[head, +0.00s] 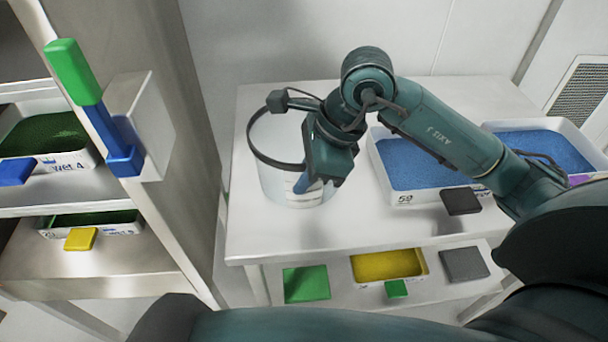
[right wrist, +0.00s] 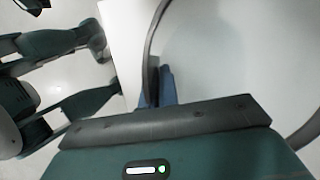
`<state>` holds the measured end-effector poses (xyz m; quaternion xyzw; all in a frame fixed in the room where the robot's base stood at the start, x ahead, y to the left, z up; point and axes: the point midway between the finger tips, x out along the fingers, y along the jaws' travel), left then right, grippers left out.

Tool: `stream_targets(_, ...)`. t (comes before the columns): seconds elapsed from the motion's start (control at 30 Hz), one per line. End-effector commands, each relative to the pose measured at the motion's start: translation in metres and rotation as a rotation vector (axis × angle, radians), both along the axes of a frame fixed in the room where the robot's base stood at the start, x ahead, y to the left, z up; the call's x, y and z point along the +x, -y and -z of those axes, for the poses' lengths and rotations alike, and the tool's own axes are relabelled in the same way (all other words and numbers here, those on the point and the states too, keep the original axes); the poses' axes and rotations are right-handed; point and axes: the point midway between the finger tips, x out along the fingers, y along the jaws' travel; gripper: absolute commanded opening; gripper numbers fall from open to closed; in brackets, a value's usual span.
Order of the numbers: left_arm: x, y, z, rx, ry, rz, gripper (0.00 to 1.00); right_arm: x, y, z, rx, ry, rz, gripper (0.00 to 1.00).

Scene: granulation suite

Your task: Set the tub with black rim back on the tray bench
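The tub with black rim (head: 280,180) is a pale, round, upright tub at the left part of the tray bench (head: 262,238). I cannot tell whether its base touches the bench top. My right gripper (head: 306,184) is at the tub's right side, pointing down, with a blue finger outside the wall. In the right wrist view the blue fingers (right wrist: 161,86) are close together on either side of the tub's wall by its dark rim (right wrist: 151,42). The tub's interior is partly hidden by the gripper. My left gripper does not show.
White trays of blue granules (head: 410,200) (head: 540,125) stand right of the tub, with a dark block (head: 461,201) in front. A lower shelf holds a yellow-filled tray (head: 388,266) and blocks. A rack (head: 190,200) with trays stands left. The bench front is clear.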

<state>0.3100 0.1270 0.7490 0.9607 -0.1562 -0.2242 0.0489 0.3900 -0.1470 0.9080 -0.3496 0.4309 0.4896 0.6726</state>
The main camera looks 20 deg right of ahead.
Motion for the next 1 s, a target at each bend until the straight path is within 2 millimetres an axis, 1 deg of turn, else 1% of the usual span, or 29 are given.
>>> stream_targets(0.17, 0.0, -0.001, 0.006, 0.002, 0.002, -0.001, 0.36, 0.0, 0.0, 0.004, 0.0, 0.001, 0.0, 0.0)
stream_targets(0.2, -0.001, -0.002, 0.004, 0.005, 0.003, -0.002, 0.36, 0.0, 0.0, 0.003, 0.0, 0.0, 0.0, 0.04)
stream_targets(0.4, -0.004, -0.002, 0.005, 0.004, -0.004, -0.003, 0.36, 0.0, 0.0, 0.003, 0.0, 0.0, 0.0, 0.2)
stream_targets(0.47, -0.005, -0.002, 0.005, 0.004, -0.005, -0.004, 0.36, 0.0, 0.0, 0.003, 0.0, 0.0, 0.0, 0.24)
stream_targets(0.7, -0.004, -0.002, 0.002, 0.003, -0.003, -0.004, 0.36, 0.0, 0.0, 0.001, 0.0, -0.001, 0.0, 0.24)
stream_targets(0.8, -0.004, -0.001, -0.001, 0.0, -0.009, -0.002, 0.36, 0.0, 0.0, -0.004, 0.0, 0.0, 0.0, 0.24)
stream_targets(0.87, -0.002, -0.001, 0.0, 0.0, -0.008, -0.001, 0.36, -0.001, 0.004, -0.011, 0.0, 0.002, 0.001, 0.24)
stream_targets(1.0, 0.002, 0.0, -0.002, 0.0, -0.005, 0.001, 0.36, -0.005, 0.014, -0.038, -0.003, 0.005, 0.001, 0.24)
